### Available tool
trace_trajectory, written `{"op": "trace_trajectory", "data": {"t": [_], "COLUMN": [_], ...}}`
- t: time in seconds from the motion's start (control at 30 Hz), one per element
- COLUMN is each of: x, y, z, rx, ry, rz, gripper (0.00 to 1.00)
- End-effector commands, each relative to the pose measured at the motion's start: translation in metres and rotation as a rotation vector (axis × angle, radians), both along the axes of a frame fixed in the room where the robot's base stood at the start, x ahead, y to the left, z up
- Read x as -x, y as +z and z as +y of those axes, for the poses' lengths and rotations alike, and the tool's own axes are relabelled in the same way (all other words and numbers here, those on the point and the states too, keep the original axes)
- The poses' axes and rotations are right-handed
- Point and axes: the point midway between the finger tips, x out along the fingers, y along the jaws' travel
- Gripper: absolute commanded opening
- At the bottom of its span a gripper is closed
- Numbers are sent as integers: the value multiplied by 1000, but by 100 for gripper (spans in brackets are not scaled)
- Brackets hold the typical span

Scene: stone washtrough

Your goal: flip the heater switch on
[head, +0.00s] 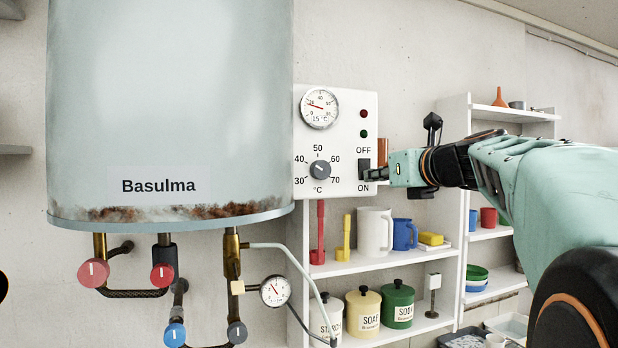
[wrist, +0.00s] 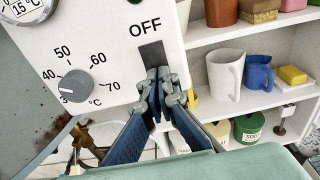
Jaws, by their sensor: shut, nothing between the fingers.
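The heater switch (head: 364,166) is a dark rocker on the white control panel (head: 341,106), between the labels OFF above and ON below. In the wrist view the upper part of the switch (wrist: 153,53) shows, and my fingertips hide its lower part. My gripper (head: 370,175) is shut and empty, with its tips at the lower, ON end of the switch. The shut fingertips also show in the wrist view (wrist: 161,76). They look touching or very close; I cannot tell which. I cannot tell which way the rocker is tilted.
The grey temperature knob (head: 319,170) is just left of the switch. A red lamp (head: 364,114) and a green lamp (head: 364,134) are above it; both look dark. The large boiler (head: 170,100) stands left. Shelves (head: 385,262) with jugs and tins are below and right.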

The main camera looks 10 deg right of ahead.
Motion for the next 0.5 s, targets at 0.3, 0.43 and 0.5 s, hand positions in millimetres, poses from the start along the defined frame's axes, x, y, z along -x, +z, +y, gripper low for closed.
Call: {"op": "trace_trajectory", "data": {"t": [0.3, 0.43, 0.5], "x": [-1, -4, -7], "y": [-3, -8, -10], "z": [1, 2, 2], "rx": [-2, -8, -12], "ry": [1, 3, 3], "rz": [-8, -39, -62], "gripper": [0, 0, 0]}}
